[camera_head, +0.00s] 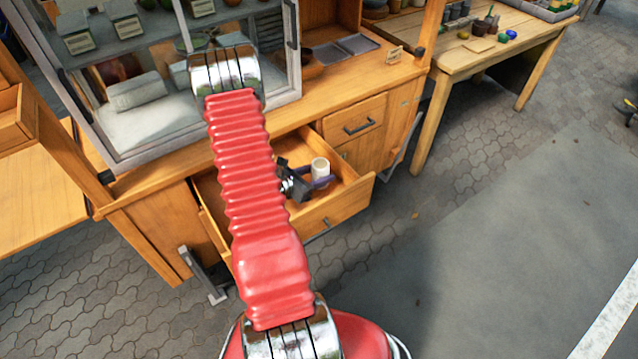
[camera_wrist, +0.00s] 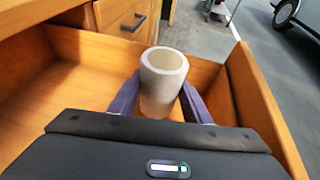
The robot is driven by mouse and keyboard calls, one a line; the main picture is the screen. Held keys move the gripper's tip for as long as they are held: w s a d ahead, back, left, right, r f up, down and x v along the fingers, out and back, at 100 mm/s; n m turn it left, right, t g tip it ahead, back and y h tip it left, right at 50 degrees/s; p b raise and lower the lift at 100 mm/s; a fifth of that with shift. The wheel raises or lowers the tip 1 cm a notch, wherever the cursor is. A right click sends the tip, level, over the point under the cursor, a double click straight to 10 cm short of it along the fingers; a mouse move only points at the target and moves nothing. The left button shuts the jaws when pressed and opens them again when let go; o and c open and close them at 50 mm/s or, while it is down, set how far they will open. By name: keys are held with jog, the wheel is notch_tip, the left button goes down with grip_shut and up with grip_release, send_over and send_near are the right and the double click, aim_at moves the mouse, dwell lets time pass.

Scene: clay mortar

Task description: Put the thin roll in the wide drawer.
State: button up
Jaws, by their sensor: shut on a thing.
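The thin roll is a short white hollow cylinder, upright, in the head view (camera_head: 320,167) and in the wrist view (camera_wrist: 163,80). My gripper (camera_head: 318,181) is shut on it, with a purple finger on each side; the fingers also show in the wrist view (camera_wrist: 160,100). The wide drawer (camera_head: 337,205) is pulled open below the counter, and its wooden wall shows in the wrist view (camera_wrist: 245,85). The roll is over or inside the open drawer. I cannot tell whether its base touches the drawer floor. My arm hides the drawer's left part.
A smaller shut drawer (camera_head: 357,127) with a dark handle is above and right of the open one. A glass-fronted cabinet (camera_head: 140,100) stands on the counter. A wooden table (camera_head: 480,55) with small pots is at the upper right. Paved floor (camera_head: 480,220) is clear on the right.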

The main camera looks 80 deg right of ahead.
jog(key=shift+f, duration=1.95)
jog(key=o, duration=1)
jog(key=v, duration=1.2)
jog(key=shift+r, duration=0.15)
